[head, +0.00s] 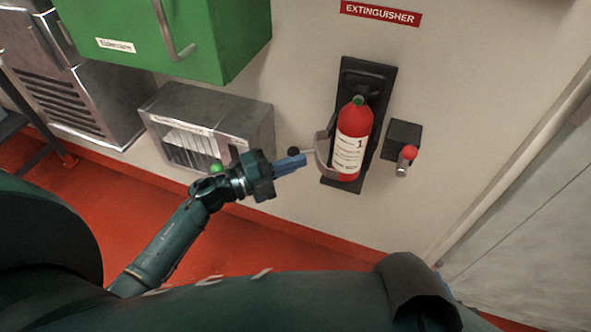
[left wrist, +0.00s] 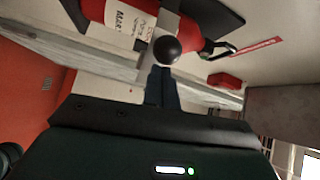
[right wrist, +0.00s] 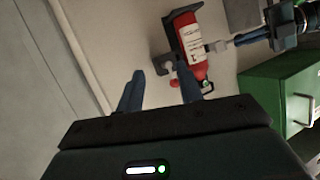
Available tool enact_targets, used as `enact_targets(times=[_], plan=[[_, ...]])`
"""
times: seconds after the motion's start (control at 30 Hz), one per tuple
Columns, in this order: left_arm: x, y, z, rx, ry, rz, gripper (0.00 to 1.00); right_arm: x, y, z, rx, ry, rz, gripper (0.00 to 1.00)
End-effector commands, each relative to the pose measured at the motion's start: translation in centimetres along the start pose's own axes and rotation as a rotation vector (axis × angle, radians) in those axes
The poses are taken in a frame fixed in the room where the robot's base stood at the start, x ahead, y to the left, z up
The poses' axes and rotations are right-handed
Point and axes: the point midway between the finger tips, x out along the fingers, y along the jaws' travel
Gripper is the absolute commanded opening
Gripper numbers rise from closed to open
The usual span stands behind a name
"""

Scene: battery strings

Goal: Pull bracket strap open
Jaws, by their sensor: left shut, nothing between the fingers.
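The red extinguisher (head: 353,138) stands upright in a black wall bracket (head: 361,72). A grey strap (head: 323,152) curves around its left front, with a black ball knob (head: 293,151) on a thin stem at its left. My left gripper (head: 303,160) is shut and empty, its blue fingers beside the knob and strap. In the left wrist view the knob (left wrist: 167,49) is just beyond the fingertips (left wrist: 162,72); whether they touch is unclear. My right gripper (right wrist: 158,78) is open and empty, with the extinguisher (right wrist: 191,52) beyond its fingers. The right gripper is hidden in the head view.
A black box with a red knob (head: 409,153) is on the wall right of the bracket. A green cabinet (head: 220,45) hangs upper left, above a metal box (head: 250,118) with a barred front. A door (head: 530,220) is at the right. Red floor lies below.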

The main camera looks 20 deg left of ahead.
Motion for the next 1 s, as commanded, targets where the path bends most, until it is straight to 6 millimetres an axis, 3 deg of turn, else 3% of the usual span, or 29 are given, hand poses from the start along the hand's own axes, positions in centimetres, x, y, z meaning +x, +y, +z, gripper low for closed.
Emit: enact_targets(times=[0.47,0.83,1.0], plan=[[-0.2,0.1,0.6,0.0,0.011,0.002,0.0,-0.3,0.2,0.1,-0.004,0.004,0.005,0.36],[-1.3,-0.6,4.8,-0.005,0.132,0.028,0.0,-1.2,0.8,-0.1,-0.032,0.081,0.02,0.36],[-1.3,-0.9,5.2,-0.009,0.131,0.025,0.0,-1.6,1.0,-0.5,-0.043,0.095,0.026,0.36]])
